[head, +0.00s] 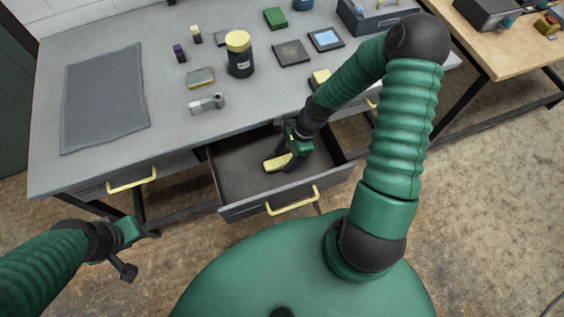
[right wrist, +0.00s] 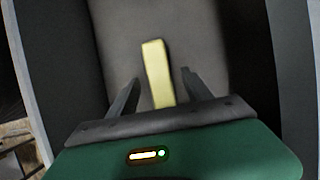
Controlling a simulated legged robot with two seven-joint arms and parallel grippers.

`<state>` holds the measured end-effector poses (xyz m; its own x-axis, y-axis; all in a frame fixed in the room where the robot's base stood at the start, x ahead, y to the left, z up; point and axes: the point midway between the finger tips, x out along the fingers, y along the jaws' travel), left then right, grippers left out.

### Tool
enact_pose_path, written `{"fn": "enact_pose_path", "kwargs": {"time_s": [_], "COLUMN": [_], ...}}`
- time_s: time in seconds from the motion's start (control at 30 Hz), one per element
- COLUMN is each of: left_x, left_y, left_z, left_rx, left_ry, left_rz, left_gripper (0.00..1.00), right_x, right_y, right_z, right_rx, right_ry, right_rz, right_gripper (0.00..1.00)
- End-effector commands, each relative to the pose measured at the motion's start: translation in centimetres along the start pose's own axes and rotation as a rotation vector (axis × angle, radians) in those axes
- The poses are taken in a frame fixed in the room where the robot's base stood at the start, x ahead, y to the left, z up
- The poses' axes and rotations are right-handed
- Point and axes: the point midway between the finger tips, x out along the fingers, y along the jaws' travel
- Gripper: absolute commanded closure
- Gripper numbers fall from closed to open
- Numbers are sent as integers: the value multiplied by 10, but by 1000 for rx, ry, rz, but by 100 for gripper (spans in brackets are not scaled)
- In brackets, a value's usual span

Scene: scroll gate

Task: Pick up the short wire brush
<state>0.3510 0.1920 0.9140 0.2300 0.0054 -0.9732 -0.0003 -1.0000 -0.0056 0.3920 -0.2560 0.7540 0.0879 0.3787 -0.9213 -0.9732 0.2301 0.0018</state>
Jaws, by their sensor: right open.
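A short pale-yellow bar, which looks like the brush or its handle (head: 277,162), lies in the open drawer (head: 232,184). Bristles cannot be made out. My right gripper (head: 284,157) is inside the drawer, over the bar. In the right wrist view, the open fingers (right wrist: 159,85) stand on either side of the yellow bar (right wrist: 157,65), with a gap on each side. The bar's near end is hidden behind the gripper body. My left gripper (head: 148,234) is at the lower left, away from the bench; its finger opening is unclear.
The drawer has a yellow handle (head: 293,202) and raised walls close around my right gripper. On the grey bench (head: 170,130) are a dark mat (head: 104,97), a yellow-lidded jar (head: 239,62), a metal tool (head: 207,104) and several small items. A wooden table (head: 510,55) stands at right.

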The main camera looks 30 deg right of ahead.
Motion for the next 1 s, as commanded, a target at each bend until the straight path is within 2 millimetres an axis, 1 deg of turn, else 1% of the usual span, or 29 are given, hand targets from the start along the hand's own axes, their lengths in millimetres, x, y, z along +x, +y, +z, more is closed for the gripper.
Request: {"fn": "enact_pose_path", "kwargs": {"time_s": [0.03,0.1,0.17,0.77,0.87,1.0], "left_x": [3,4,4,2,2,2], "left_y": [0,0,0,0,0,0], "left_z": [1,1,1,0,0,1], "left_rx": [0,0,0,0,0,0], "left_ry": [0,0,0,0,0,0], "left_rz": [0,0,0,0,0,0], "left_gripper": [67,67,67,67,67,67], "right_x": [11,20,23,26,26,26], "right_y": [0,0,0,0,0,0], "right_z": [0,1,1,-2,-2,-1], "right_rx": [-3,-2,-3,-2,-2,-2], "right_ry": [-1,1,2,1,2,2], "right_rz": [3,0,0,0,0,-1], "right_gripper": [42,42,42,42,52,71]}}
